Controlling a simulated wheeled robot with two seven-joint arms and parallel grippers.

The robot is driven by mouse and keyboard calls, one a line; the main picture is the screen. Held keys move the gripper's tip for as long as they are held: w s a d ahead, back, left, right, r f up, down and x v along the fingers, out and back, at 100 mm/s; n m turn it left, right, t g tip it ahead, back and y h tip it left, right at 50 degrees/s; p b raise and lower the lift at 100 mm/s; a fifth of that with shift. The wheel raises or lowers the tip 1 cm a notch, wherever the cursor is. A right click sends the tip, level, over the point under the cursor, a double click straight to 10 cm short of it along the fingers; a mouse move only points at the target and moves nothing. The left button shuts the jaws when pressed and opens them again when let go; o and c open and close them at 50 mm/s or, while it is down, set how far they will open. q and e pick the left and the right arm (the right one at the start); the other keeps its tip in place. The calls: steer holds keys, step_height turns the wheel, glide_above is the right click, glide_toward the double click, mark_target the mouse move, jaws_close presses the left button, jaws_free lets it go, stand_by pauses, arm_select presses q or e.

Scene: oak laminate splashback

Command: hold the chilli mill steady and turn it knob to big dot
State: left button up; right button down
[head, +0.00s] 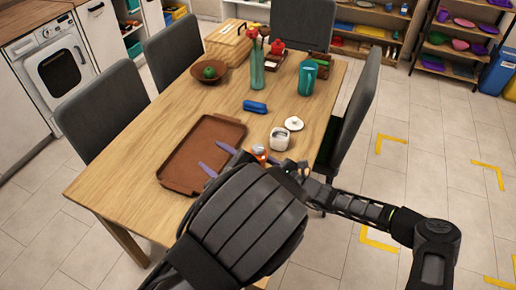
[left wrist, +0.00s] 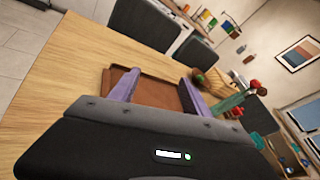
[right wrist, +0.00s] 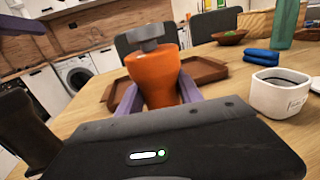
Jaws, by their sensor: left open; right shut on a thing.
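The chilli mill is an orange tapered body with a grey knob on top, upright in the right wrist view (right wrist: 155,78). My right gripper (right wrist: 158,95) is shut on its body, one purple finger on each side. The grey knob (right wrist: 150,40) is clear of fingers there. In the head view only a small orange part of the mill (head: 259,152) shows behind my left arm. My left gripper (head: 216,159) is open and empty, left of the mill, near the tray's right side. It also shows open in the left wrist view (left wrist: 160,90). No dot marks can be made out.
A brown tray (head: 191,177) lies on the wooden table (head: 125,165). A white pot (head: 279,139), its lid (head: 294,123) and a blue item (head: 255,107) lie beyond the mill. A green bottle (head: 257,72), teal jug (head: 307,78) and bowl (head: 206,77) stand farther back.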

arm_select(q)
steer(key=d+f+n+h, duration=0.1)
steer(key=d+n+h, duration=0.65)
steer(key=d, duration=0.95)
steer(key=d+f+n+h, duration=0.1)
steer(key=d+n+h, duration=0.65)
steer(key=d, duration=0.85)
steer(key=a+f+n+t+y, duration=0.2)
steer(key=a+n+y, duration=0.3)
steer(key=a, duration=0.3)
steer(key=s+a+f+n+t+y, duration=0.1)
steer(key=a+f+n+t+y, duration=0.1)
steer(key=a+n+y, duration=0.4)
steer(key=a+n+t, duration=0.1)
steer(key=a, duration=0.2)
steer(key=shift+s+f+t, duration=0.3)
steer(key=shift+f, duration=0.1)
